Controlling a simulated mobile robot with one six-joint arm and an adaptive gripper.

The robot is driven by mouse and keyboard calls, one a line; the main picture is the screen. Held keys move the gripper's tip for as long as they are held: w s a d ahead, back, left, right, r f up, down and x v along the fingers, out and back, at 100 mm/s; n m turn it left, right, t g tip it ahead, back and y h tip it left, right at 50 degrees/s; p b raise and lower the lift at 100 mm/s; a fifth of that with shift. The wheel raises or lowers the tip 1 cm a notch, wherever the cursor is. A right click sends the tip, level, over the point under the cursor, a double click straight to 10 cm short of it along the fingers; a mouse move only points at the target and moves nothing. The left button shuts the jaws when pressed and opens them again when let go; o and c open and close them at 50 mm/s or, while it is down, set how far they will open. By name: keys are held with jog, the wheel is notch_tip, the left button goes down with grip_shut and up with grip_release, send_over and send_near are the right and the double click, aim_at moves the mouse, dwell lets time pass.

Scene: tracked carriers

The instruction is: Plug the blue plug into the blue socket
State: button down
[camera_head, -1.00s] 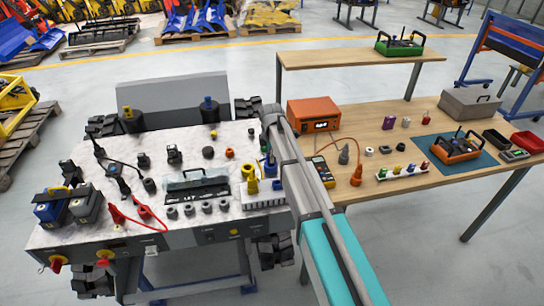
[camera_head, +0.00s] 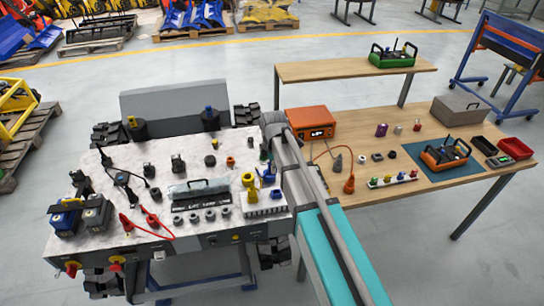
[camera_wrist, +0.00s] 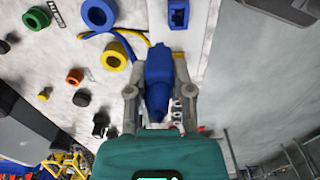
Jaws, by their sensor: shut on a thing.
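In the wrist view the blue plug (camera_wrist: 158,75) is between the two fingers of my gripper (camera_wrist: 157,90), which is shut on it. The plug points toward the top of the picture. A blue socket (camera_wrist: 178,14) sits on a white strip near the top edge, slightly right of the plug and apart from it. In the head view my arm reaches over the bench's right side. A small blue shape (camera_head: 272,168) shows beside it; which part it is, I cannot tell. The plug's front end and the socket opening are too small to judge for alignment.
Blue (camera_wrist: 98,14) and yellow (camera_wrist: 115,55) rings with cables lie left of the plug. The marble-topped bench (camera_head: 150,245) carries a clear-covered box, black fittings and red leads. A wooden table (camera_head: 350,200) with an orange device (camera_head: 310,122) stands right of my arm.

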jog(key=shift+s+d+r+p, duration=0.1)
jog(key=shift+s+r+p, duration=0.15)
jog(key=shift+s, duration=0.4)
jog(key=shift+s+d+r+p, duration=0.15)
jog(key=shift+s+r, duration=0.2)
jog(key=shift+s, duration=0.3)
jog(key=shift+s+d+r+p, duration=0.1)
jog(key=shift+s+r+p, duration=0.15)
jog(key=shift+s, duration=0.4)
jog(key=c, duration=1.2)
grip_release()
grip_shut()
